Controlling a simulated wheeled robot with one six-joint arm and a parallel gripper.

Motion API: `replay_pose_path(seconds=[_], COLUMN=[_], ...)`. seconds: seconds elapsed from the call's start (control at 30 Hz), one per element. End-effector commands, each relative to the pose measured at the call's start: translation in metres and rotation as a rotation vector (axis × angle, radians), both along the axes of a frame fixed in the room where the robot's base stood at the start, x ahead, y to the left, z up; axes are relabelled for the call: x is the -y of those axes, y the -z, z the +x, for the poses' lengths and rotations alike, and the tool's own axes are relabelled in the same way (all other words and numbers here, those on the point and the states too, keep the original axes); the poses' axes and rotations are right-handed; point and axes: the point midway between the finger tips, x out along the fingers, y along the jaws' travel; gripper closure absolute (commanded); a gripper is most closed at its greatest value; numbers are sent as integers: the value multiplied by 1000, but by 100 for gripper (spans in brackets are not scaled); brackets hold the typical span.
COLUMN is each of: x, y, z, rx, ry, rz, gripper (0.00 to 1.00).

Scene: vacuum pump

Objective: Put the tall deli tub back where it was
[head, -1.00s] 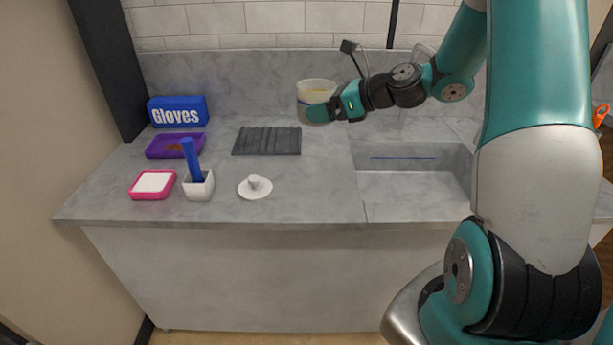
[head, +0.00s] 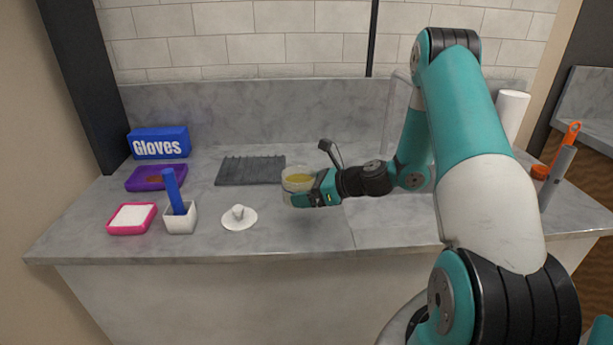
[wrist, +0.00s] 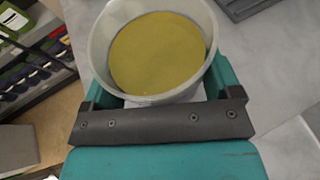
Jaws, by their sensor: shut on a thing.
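The tall deli tub (head: 297,176) is a pale, translucent round tub with yellow-brown contents. My gripper (head: 300,198) is shut on it, above the grey counter, to the right of the dark ribbed mat. In the wrist view the tub (wrist: 158,52) is seen from above, open-topped, its contents level. The teal jaws (wrist: 160,95) lie on both sides of it. The underside of the tub is partly hidden by my gripper, and I cannot tell whether it touches the counter.
A dark ribbed mat (head: 250,170) lies left of the tub. A white lid-like disc with a knob (head: 239,217), a white holder with a blue stick (head: 180,217), a pink-rimmed tray (head: 132,218), a purple tray (head: 152,181) and a blue Gloves box (head: 160,143) stand further left. Counter in front is clear.

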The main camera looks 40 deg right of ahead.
Motion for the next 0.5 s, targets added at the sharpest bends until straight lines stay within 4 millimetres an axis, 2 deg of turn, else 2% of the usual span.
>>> replay_pose_path(seconds=[0.17,0.5], x=[0,-1], y=[9,42], z=[0,0], rx=[0,0], ry=[0,-1], rz=[1,0], gripper=[39,39])
